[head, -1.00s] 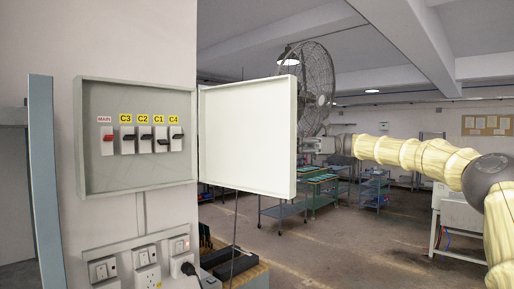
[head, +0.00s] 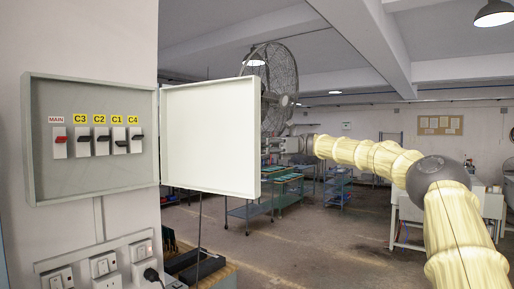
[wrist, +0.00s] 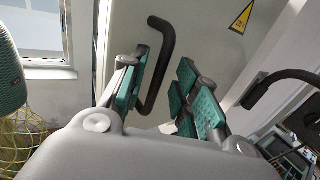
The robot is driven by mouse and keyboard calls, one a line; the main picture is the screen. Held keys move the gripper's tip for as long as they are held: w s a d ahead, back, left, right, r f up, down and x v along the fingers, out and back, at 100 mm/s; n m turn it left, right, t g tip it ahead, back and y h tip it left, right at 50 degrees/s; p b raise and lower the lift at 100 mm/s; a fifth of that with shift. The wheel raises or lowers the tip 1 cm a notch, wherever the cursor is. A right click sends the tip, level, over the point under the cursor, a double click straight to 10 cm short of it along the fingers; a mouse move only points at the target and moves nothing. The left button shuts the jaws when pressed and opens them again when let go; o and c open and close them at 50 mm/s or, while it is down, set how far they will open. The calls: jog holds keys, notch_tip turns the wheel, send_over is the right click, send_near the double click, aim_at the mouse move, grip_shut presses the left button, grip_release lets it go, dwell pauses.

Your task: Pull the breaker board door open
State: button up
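The breaker board (head: 95,193) is a grey box on the wall at left in the head view, with its switches exposed. Its white door (head: 210,138) stands swung wide open to the right, inner face toward me. My gripper (head: 283,145) is at the door's right edge, its fingertips hidden behind the door. In the wrist view, my gripper (wrist: 163,62) has its green-padded fingers spread apart. A dark curved handle (wrist: 165,75) on a pale panel shows between them, close to the left finger. I cannot tell whether they touch.
Sockets with a black plug (head: 150,273) are below the board. A large fan (head: 272,85) and blue trolleys (head: 248,208) stand behind the door. In the wrist view, a second dark handle (wrist: 285,80) is at right. Floor at centre right is clear.

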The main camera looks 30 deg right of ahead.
jog(key=shift+w, duration=0.1)
jog(key=s+d, duration=0.1)
jog(key=d, duration=1.1)
jog(key=shift+s, duration=0.15)
jog(key=shift+f, duration=0.1)
